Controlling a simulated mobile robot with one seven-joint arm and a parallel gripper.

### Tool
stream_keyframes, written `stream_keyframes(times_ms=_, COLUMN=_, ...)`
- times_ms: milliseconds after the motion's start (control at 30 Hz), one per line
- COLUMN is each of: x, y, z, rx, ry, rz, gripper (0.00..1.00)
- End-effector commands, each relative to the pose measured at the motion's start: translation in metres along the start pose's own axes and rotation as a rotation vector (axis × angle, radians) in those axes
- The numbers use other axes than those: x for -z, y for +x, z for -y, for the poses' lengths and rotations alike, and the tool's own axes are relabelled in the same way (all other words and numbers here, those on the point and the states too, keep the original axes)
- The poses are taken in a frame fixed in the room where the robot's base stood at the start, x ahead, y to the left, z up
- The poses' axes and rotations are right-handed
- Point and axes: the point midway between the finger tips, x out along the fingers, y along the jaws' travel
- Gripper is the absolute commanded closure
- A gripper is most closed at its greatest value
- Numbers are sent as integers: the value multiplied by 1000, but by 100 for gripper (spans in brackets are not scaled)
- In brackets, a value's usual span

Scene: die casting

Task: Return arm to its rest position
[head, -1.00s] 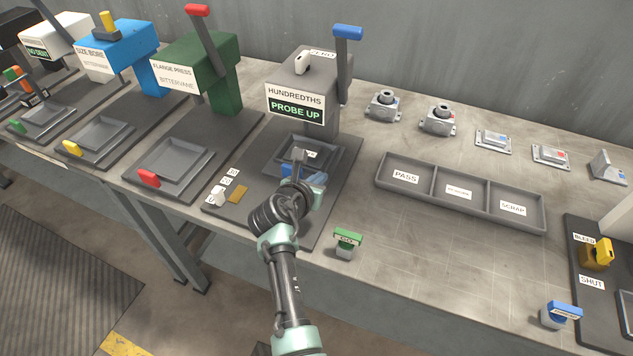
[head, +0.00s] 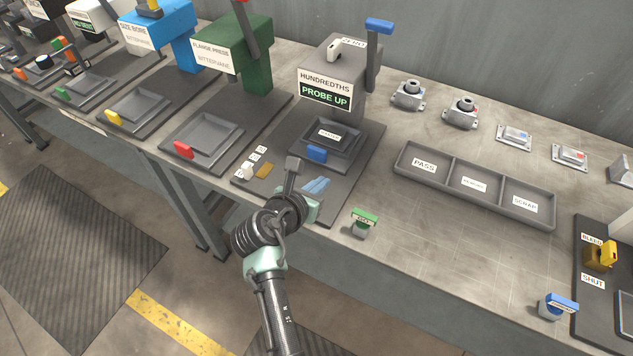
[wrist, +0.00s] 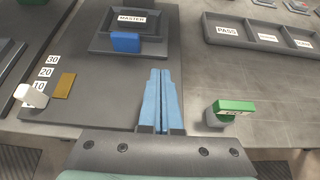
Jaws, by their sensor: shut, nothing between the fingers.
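My gripper (head: 316,186) shows at the end of my arm, over the front part of the grey probe gauge station. Its two blue fingers are together and hold nothing; in the wrist view the gripper (wrist: 161,100) points toward the station's tray. The gauge (head: 327,92) has a grey head reading "HUNDREDTHS, PROBE UP" and a blue-tipped lever standing up. Its tray (head: 350,160) holds a plate labelled MASTER (wrist: 131,18), with a blue block (head: 317,154) at its front edge. The fingers are apart from the block.
A green-topped GO piece (head: 363,222) stands right of my gripper at the bench edge. A three-part PASS/SCRAP tray (head: 447,181) lies further right. Several metal castings (head: 461,111) stand behind it. A white selector (wrist: 31,95) sits left. Open floor lies in front of the bench.

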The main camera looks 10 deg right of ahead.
Motion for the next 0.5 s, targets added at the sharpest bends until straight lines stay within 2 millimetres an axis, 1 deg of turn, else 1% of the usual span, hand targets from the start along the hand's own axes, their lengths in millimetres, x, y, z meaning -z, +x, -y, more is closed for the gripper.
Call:
stream_keyframes(times_ms=33, x=0, y=-6, z=0, rx=-2, ry=-1, rz=0, gripper=100)
stream_keyframes(times_ms=100, x=0, y=-12, z=0, rx=-1, ry=-1, rz=0, gripper=100)
stream_keyframes(times_ms=333, x=0, y=-18, z=0, rx=0, ry=-1, rz=0, gripper=100)
stream_keyframes(times_ms=367, x=-2, y=-18, z=-1, rx=-4, ry=10, rz=3, gripper=100)
stream_keyframes(times_ms=467, x=-25, y=-25, z=-8, rx=-40, ry=123, rz=26, gripper=100)
stream_keyframes(times_ms=500, x=-41, y=-31, z=-14, rx=-70, ry=208, rz=40, gripper=100)
